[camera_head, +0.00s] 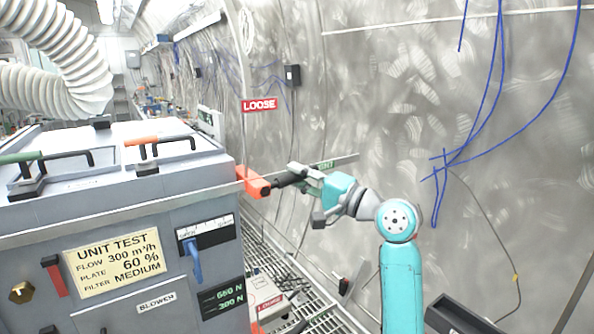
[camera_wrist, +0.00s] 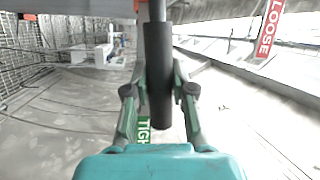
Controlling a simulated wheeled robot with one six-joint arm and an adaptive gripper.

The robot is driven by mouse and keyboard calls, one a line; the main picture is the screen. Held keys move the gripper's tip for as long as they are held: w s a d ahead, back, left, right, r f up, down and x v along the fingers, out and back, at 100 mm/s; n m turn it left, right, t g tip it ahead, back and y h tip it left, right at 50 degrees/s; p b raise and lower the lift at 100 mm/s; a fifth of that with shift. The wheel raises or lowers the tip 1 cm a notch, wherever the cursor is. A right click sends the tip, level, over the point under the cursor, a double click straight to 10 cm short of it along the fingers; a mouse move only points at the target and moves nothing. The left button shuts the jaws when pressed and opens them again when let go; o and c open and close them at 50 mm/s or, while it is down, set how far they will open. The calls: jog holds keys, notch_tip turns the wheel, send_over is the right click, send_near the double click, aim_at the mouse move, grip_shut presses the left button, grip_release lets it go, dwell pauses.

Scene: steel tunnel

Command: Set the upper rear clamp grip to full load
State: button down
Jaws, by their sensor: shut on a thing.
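The upper rear clamp grip is a black cylindrical handle (camera_head: 286,179) on a metal rod, next to an orange-red block (camera_head: 254,184) at the grey unit's right rear edge. In the wrist view the black grip (camera_wrist: 158,60) stands between my fingers. My gripper (camera_head: 304,180) is shut on it; in the wrist view my gripper (camera_wrist: 159,88) has one finger on each side. A red LOOSE sign (camera_head: 259,105) is on the wall above. A green sign (camera_head: 325,165), partly hidden behind my gripper, reads TIGHT in part in the wrist view (camera_wrist: 144,130).
The grey unit (camera_head: 120,210) fills the left, with a force display (camera_head: 222,298), a blue lever (camera_head: 195,262) and a test placard (camera_head: 115,263). Blue cables (camera_head: 490,130) hang on the curved steel wall. Grating (camera_head: 285,270) lies below my gripper.

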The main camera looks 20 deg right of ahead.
jog(key=shift+f+m+t, duration=0.4)
jog(key=shift+f+m, duration=0.25)
jog(key=shift+m, duration=0.25)
jog(key=c, duration=0.9)
grip_release()
jog(key=shift+c, duration=0.2)
jog(key=shift+d, duration=0.1)
jog(key=v, duration=1.2)
